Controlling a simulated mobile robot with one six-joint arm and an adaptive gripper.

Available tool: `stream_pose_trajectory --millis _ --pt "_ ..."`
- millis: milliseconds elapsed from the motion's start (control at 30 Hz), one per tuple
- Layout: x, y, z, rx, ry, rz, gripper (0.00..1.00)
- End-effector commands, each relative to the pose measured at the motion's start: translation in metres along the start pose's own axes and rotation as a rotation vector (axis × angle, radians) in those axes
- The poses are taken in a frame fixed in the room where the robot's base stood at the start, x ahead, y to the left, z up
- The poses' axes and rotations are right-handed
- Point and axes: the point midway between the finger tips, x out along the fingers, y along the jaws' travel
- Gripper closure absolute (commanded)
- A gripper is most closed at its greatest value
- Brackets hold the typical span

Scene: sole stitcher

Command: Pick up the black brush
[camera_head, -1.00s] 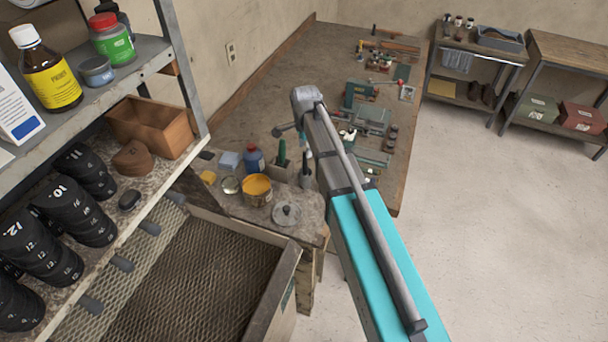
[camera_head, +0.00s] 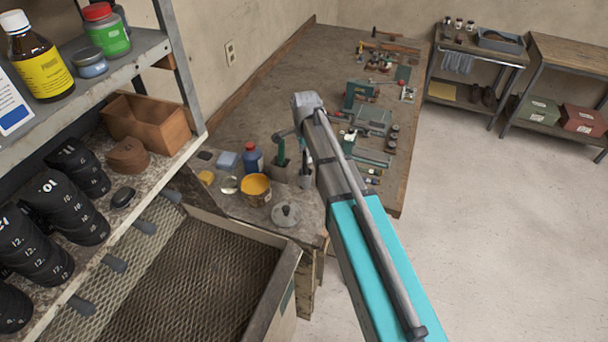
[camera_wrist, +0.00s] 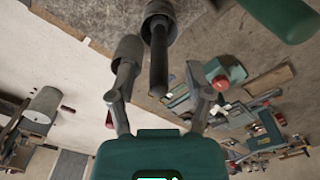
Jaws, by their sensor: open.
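In the wrist view my gripper (camera_wrist: 160,76) is open, its two fingers apart. A dark rod-like handle (camera_wrist: 158,62) shows between and beyond the fingers, running up to a dark round cup or ferrule; it looks like the black brush. A grey cylinder (camera_wrist: 128,50) is close to the left finger; I cannot tell whether they touch. In the head view my arm hides most of the gripper and the spot below it. A green handle stands in a dark holder (camera_head: 280,172) on the bench corner, beside a grey cup (camera_head: 305,178).
A blue bottle (camera_head: 253,158), an open yellow can (camera_head: 256,190) and a lidded metal jar (camera_head: 285,214) stand close by on the bench. A loaded shelf (camera_head: 150,188) is at left, above a mesh-bottomed bin (camera_head: 270,295). Clear floor lies at right.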

Motion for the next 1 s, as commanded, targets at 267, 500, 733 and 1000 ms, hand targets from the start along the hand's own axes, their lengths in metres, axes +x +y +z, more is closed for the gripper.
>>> stream_pose_trajectory --millis 267,500,733,1000 --pt "0.021 0.000 0.000 0.000 0.000 0.000 0.35" --pt "0.023 0.000 0.000 0.000 0.000 0.000 0.35" --pt "0.023 0.000 0.001 -0.001 0.000 0.000 0.35" --pt "0.023 0.000 0.001 -0.001 0.000 0.000 0.37"
